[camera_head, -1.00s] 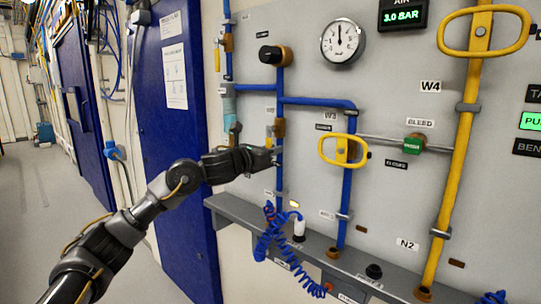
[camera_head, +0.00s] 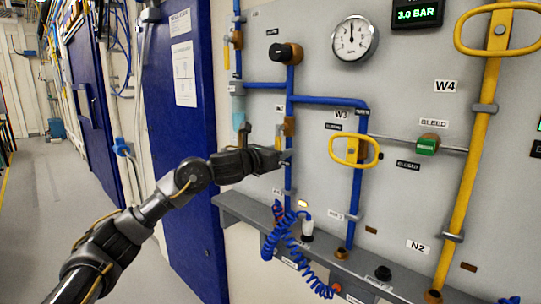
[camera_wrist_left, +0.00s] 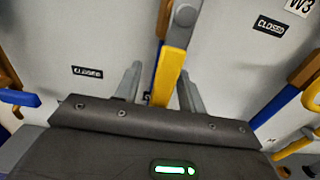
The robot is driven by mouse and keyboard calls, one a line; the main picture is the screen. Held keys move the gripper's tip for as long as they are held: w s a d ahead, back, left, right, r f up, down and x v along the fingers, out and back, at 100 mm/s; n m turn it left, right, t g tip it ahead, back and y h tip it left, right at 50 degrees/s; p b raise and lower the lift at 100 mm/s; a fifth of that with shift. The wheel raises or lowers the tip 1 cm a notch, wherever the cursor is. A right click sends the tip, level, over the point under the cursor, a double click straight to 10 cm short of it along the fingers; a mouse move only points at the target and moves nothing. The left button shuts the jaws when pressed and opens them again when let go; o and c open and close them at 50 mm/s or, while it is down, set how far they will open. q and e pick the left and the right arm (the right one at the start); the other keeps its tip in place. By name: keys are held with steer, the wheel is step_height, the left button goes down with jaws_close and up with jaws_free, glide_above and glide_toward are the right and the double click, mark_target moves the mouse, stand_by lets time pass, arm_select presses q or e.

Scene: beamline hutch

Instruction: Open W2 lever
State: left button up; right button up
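A yellow lever hangs down from a brass-coloured valve on a vertical blue pipe, left of W3. In the left wrist view this yellow lever (camera_wrist_left: 170,72) runs down between the two fingers of my left gripper (camera_wrist_left: 160,85). The fingers are apart, one on each side of it; I cannot tell whether either touches it. In the head view my left gripper (camera_head: 284,160) is at the pipe just below the valve (camera_head: 289,126), and the upper lever (camera_head: 278,138) shows above it. My right gripper is not in view.
The W3 valve's yellow loop handle (camera_head: 354,151) is close on the right. A grey ledge (camera_head: 330,262) with a coiled blue hose (camera_head: 280,235) lies below. A blue door (camera_head: 180,130) stands to the left, with open floor beyond.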

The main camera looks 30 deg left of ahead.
arm_select(q)
steer(key=b+v, duration=0.1)
steer(key=v, duration=0.9)
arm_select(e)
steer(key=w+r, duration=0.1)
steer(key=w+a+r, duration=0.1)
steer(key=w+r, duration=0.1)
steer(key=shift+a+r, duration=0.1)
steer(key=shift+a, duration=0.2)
arm_select(q)
steer(key=shift+a, duration=0.1)
